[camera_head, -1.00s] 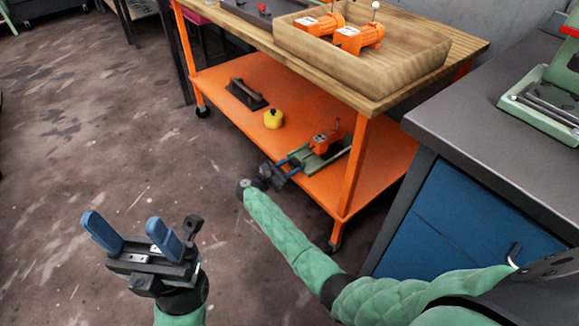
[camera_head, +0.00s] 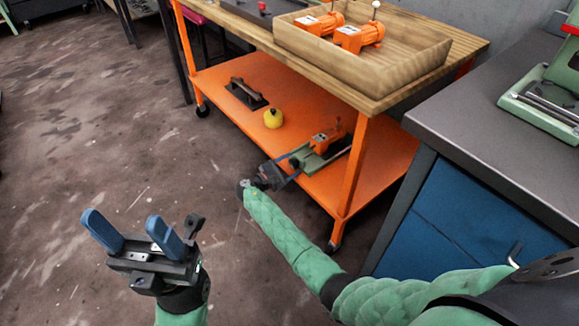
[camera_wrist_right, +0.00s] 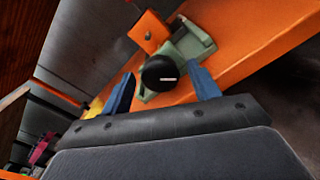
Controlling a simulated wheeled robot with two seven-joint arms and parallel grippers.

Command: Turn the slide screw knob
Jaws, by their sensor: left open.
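The slide screw device is a green base (camera_head: 318,158) with an orange block on it, lying on the orange lower shelf of the cart. In the right wrist view its round black knob (camera_wrist_right: 159,72) faces me, with the green base (camera_wrist_right: 188,48) and orange block behind it. My right gripper (camera_head: 291,170) is at the device's near end. In the right wrist view its blue fingers (camera_wrist_right: 163,90) are apart, one on each side of the knob; I cannot tell whether they touch it. My left gripper (camera_head: 131,232) is open and empty over the floor.
The cart's orange shelf (camera_head: 225,75) also bears a yellow round object (camera_head: 273,118) and a dark handled tool (camera_head: 246,92). An orange post (camera_head: 352,170) stands right of the device. The wooden tabletop overhangs the shelf. A blue cabinet (camera_head: 460,220) stands at right.

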